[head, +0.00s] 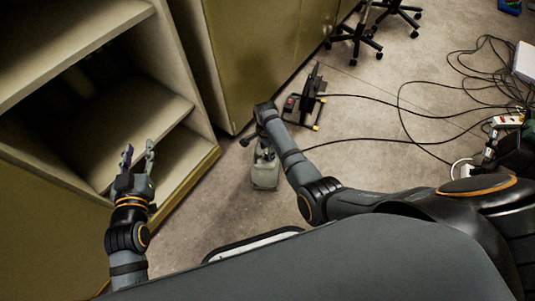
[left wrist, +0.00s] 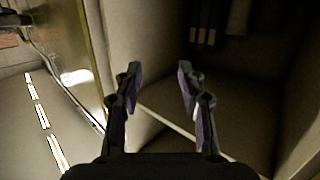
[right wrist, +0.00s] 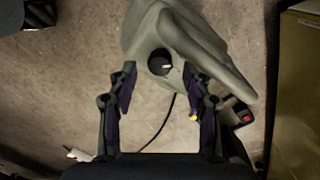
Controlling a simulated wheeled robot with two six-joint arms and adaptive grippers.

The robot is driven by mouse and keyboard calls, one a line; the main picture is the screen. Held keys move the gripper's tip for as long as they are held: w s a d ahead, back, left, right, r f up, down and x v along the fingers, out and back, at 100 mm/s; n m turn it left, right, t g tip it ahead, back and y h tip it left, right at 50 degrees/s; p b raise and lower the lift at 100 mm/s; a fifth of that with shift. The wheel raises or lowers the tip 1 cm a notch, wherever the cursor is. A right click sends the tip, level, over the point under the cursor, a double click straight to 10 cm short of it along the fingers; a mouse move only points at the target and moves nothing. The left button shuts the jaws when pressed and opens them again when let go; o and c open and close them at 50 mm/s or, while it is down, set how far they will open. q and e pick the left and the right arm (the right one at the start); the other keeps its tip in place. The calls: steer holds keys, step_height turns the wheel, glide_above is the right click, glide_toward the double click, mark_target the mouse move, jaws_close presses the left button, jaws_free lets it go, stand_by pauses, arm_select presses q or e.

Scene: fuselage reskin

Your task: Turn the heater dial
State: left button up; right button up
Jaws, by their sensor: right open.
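The heater (head: 265,175) is a small grey-green unit standing on the floor; its body (right wrist: 190,35) fills the upper middle of the right wrist view. Its round black dial (right wrist: 160,62) has a pale pointer mark. My right gripper (right wrist: 160,72) is open, with one fingertip on each side of the dial in that view; I cannot tell whether they touch it. In the head view my right arm reaches down to the heater, and the dial cannot be made out. My left gripper (head: 138,155) is open and empty in front of the open shelf unit; it also shows in the left wrist view (left wrist: 160,78).
The shelf unit (head: 180,106) stands at the left, a yellow-olive cabinet (head: 262,45) behind. A dark device on a stand (head: 310,95) is beyond the heater. Black cables (head: 420,112) cross the floor at the right. Bare floor (head: 205,205) lies left of the heater.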

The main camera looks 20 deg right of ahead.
arm_select(q)
step_height(320, 180, up, 13)
steer(key=t+b, duration=0.1)
steer(key=t, duration=0.5)
steer(key=shift+w+m, duration=0.2)
steer(key=shift+m, duration=0.1)
arm_select(e)
step_height(320, 180, down, 2)
steer(key=shift+f, duration=0.2)
jaws_close()
